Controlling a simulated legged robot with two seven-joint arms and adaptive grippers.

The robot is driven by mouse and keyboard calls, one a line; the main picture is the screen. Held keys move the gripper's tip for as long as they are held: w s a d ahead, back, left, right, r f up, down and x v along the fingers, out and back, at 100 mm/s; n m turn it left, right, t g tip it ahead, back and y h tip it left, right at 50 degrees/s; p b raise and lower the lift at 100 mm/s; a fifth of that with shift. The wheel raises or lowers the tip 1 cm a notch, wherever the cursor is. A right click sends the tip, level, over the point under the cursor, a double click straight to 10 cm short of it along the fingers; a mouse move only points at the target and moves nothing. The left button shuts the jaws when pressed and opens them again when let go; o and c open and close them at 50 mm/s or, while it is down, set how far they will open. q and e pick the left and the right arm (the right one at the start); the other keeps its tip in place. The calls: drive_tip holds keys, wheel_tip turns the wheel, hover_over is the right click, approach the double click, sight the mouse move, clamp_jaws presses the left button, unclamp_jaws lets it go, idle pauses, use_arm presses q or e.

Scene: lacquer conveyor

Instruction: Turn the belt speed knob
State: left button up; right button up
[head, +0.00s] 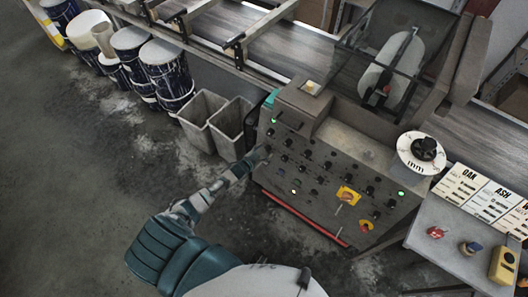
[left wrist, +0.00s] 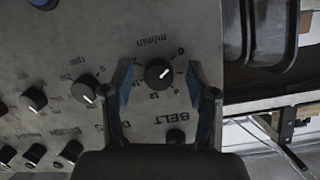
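The belt speed knob (left wrist: 158,72) is a round black knob with a white pointer line, above the upside-down word BELT in the left wrist view. Its pointer slants to the upper right in that view. My left gripper (left wrist: 159,80) is open, with one finger on each side of the knob and a visible gap to it. In the head view my left gripper (head: 256,156) is at the left part of the grey control panel (head: 330,215) and hides the knob there. I cannot tell how far the fingertips are from the panel face.
Other black knobs (left wrist: 84,92) sit left of the belt knob, and a small dark knob (left wrist: 175,136) lies near the right finger. Grey bins (head: 201,117) stand left of the panel. A side table (head: 440,240) is at the right. A conveyor (head: 290,50) runs behind.

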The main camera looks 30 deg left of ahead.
use_arm(q)
drive_tip(key=shift+r, duration=0.1)
drive_tip(key=v, duration=1.2)
drive_tip(key=s+d+f+n+g+y, duration=0.1)
drive_tip(key=s+d+f+g, duration=0.15)
drive_tip(key=s+f, duration=0.7)
drive_tip(key=s+d+f+n+g, duration=0.15)
drive_tip(key=s+f+g, duration=0.25)
drive_tip(key=s+f, duration=0.55)
drive_tip(key=s+d+f+g, duration=0.2)
drive_tip(key=s+d+f, duration=0.3)
drive_tip(key=s, duration=0.4)
drive_tip(key=s+d+f+g, duration=0.3)
drive_tip(key=s+d+f, duration=0.2)
drive_tip(key=s+f, duration=0.3)
drive_tip(key=shift+s+m+g, duration=0.35)
drive_tip(key=shift+s, duration=0.55)
drive_tip(key=shift+w+d+f, duration=0.1)
